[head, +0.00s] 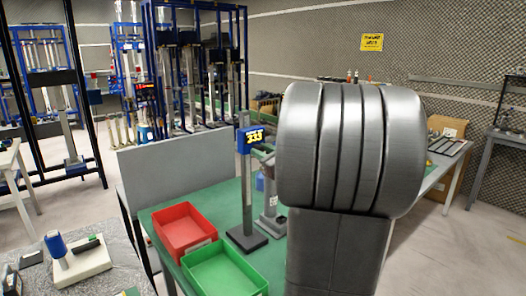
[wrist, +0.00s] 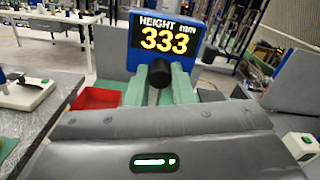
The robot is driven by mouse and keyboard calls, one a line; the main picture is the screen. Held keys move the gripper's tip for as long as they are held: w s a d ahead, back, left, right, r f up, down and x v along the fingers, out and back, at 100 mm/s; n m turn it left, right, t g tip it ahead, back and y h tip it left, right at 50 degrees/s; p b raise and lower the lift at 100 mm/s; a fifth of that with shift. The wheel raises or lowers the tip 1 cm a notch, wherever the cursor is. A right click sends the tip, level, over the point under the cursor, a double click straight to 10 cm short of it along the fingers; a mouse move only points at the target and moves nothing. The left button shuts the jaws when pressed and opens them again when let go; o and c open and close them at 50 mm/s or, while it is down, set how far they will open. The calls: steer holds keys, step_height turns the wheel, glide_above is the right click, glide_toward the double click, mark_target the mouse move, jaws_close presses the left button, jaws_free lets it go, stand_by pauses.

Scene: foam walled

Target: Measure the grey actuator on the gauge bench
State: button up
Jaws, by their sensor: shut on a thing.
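The gauge (head: 246,195) stands on the green-topped bench (head: 222,195) in the head view. Its blue display (head: 250,138) reads 333, and in the wrist view the display (wrist: 166,36) reads HEIGHT mm 333. My gripper (wrist: 159,84) is in front of the display, its two pale green fingers shut on the dark round end of the grey actuator (wrist: 161,71). In the head view a grey upright body, seemingly the actuator (head: 271,205), stands just right of the gauge post.
A red tray (head: 184,229) and a green tray (head: 222,270) sit left and front of the gauge. A grey panel (head: 180,152) rises along the bench's far left edge. A speckled table (head: 100,272) with tools is at front left. Blue racks (head: 190,65) stand behind.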

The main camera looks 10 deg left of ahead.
step_height(320, 180, down, 6)
steer(key=b, duration=0.3)
steer(key=shift+b, duration=0.35)
steer(key=o, duration=0.8)
steer(key=shift+s+d, duration=0.1)
steer(key=b+v, duration=0.1)
steer(key=v, duration=1.2)
steer(key=shift+s+d, duration=0.2)
steer(key=shift+d, duration=0.05)
